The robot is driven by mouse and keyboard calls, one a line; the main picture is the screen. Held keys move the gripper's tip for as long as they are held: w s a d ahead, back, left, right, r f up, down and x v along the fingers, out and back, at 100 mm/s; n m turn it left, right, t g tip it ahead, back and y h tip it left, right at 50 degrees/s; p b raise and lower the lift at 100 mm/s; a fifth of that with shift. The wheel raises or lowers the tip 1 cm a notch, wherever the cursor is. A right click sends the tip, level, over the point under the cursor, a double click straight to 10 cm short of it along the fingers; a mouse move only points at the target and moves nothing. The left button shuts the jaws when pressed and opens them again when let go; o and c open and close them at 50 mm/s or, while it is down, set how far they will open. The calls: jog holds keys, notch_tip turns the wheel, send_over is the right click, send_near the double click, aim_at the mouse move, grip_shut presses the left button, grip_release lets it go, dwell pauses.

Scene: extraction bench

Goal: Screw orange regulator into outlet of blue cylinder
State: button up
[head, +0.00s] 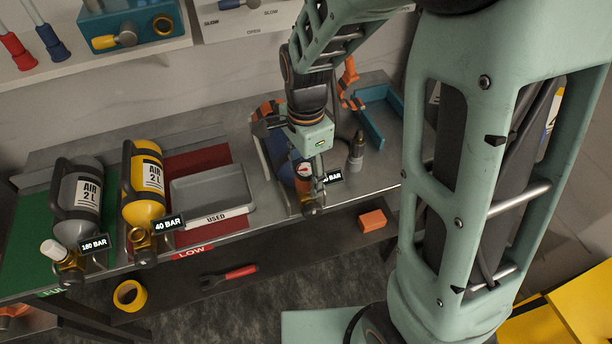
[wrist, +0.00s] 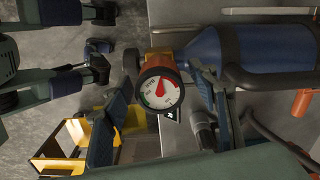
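The blue cylinder (wrist: 255,58) lies on the bench. In the head view my arm hides most of it. The contact points are hidden.
A yellow cylinder (head: 144,195) and a grey cylinder (head: 77,205) lie to the left. A grey tray (head: 213,188) marked USED stands between them and my gripper. An orange block (head: 372,220) is on the lower shelf.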

jog(key=n, duration=1.5)
jog(key=n+p, duration=0.2)
jog(key=n, duration=0.4)
jog(key=shift+r, duration=0.1)
jog(key=n+p, duration=0.2)
jog(key=n, duration=0.3)
jog(key=shift+n+p, duration=0.3)
jog(key=shift+n, duration=0.5)
jog(key=shift+c, duration=0.6)
